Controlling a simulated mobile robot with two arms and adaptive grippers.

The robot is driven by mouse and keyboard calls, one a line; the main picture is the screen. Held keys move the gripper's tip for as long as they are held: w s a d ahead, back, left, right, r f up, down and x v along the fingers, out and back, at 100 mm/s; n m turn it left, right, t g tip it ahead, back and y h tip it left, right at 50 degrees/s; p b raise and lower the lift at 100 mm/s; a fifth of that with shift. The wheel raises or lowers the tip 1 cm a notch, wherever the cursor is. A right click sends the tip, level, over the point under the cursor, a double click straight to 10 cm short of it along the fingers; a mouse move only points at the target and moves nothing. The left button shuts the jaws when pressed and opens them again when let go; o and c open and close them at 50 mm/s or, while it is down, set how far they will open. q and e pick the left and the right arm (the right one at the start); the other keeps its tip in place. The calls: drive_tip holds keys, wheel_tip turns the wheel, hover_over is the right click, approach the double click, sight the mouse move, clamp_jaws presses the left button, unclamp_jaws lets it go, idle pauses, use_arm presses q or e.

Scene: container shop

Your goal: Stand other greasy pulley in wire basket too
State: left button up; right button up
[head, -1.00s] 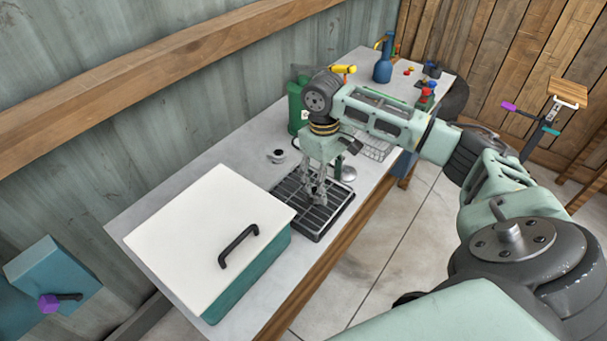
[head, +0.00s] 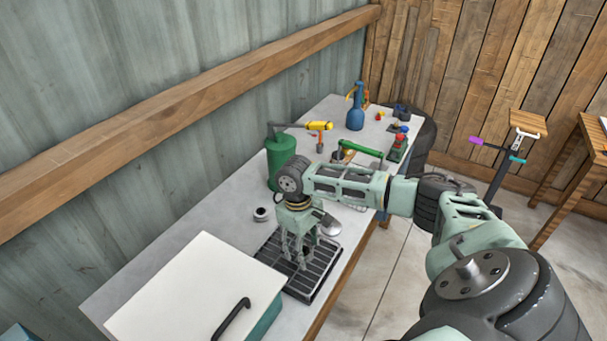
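My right gripper (head: 300,260) points down over a black slatted tray (head: 327,275) on the grey bench. Its fingers are small and overlap the slats, so I cannot tell whether they hold anything. A small pale ring-shaped part with a dark centre (head: 262,214), possibly a pulley, lies on the bench left of the gripper. A silvery round disc (head: 331,229) shows just right of the gripper; I cannot tell if it is a pulley. The wire basket (head: 360,207) is mostly hidden behind my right arm, with only a bit of mesh showing. My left gripper is out of view.
A white-lidded teal box (head: 190,290) with a black handle stands at the front of the bench. A green can (head: 280,163), a blue bottle (head: 355,112) and a yellow-ended tool (head: 318,126) stand further back. Bare bench (head: 190,215) lies along the wall.

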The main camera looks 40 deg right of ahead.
drive_tip(key=shift+c, duration=0.9)
drive_tip(key=c, duration=0.9)
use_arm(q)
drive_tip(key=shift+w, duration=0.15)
use_arm(e)
drive_tip(key=shift+c, duration=0.9)
drive_tip(key=shift+r, duration=0.1)
drive_tip(key=shift+r, duration=0.45)
wheel_tip(320, 180, up, 2)
drive_tip(key=shift+w+r+b, duration=0.1)
drive_tip(key=shift+r+b, duration=0.15)
drive_tip(key=shift+b, duration=0.55)
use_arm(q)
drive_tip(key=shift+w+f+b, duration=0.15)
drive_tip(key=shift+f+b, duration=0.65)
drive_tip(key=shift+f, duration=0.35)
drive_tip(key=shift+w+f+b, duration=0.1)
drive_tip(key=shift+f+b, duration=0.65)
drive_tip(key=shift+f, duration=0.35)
use_arm(e)
drive_tip(key=s+d+r, duration=0.7)
drive_tip(key=s, duration=0.2)
drive_tip(key=shift+s+r, duration=0.25)
